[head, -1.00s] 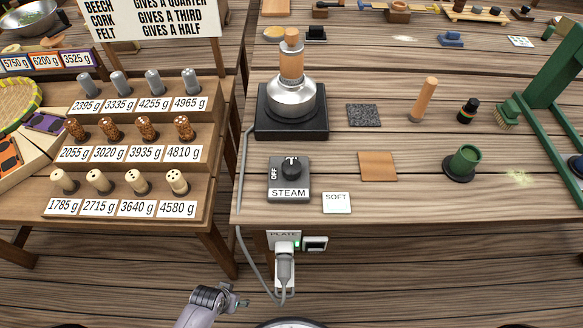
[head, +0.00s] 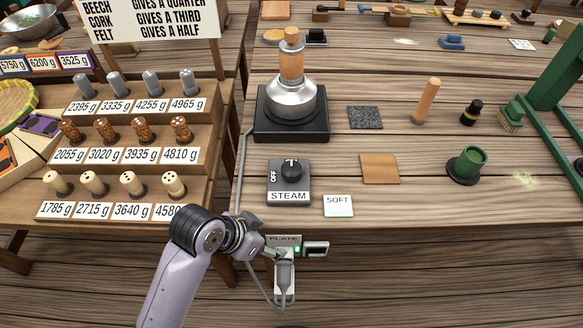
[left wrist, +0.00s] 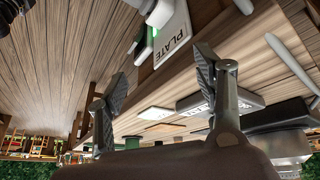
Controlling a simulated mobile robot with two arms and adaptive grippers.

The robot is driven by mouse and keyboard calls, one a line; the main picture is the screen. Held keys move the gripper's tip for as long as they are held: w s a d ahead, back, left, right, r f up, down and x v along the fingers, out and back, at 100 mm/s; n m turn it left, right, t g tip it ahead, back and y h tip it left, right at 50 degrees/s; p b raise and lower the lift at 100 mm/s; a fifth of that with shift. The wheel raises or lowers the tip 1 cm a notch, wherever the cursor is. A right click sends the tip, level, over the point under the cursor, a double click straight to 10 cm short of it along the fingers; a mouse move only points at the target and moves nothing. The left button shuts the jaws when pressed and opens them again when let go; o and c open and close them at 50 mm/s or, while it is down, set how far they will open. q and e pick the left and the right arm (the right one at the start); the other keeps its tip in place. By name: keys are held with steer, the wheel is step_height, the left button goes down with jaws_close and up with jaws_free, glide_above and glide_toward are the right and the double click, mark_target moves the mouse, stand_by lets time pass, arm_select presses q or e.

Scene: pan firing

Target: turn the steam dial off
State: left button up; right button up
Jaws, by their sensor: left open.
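The steam dial (head: 292,171) is a black round knob on a grey box (head: 289,196) labelled STEAM, near the table's front edge. Its pale mark points up, away from the word OFF on the left. My left gripper (head: 272,254) is below and left of the box, in front of the table edge by the PLATE socket. It is apart from the dial. In the left wrist view my left gripper (left wrist: 160,78) has its two fingers spread with nothing between them. My right gripper is not in view.
The PLATE socket (head: 282,241) with a plug and grey cable hangs under the table edge. A SOFT card (head: 338,205) lies right of the box. A black plate (head: 262,130) bearing a metal pot stands behind it. A stepped rack (head: 207,140) of weights stands left.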

arm_select(q)
steer(key=w+d+r+m+g+h, duration=0.1)
steer(key=w+d+r+m, duration=0.1)
steer(key=d+m, duration=0.15)
steer(key=w+d+r+m+g+h, duration=0.1)
steer(key=w+d+r+m, duration=0.15)
steer(key=d, duration=0.25)
step_height(320, 180, up, 15)
steer(key=m+g+y, duration=0.1)
steer(key=m+y, duration=0.6)
steer(key=m, duration=0.5)
glide_above(291, 167)
step_height(291, 167, down, 17)
steer(key=shift+f+p, duration=0.2)
steer(key=shift+p, duration=1.05)
steer(key=shift+c, duration=0.3)
steer(key=c, duration=1.1)
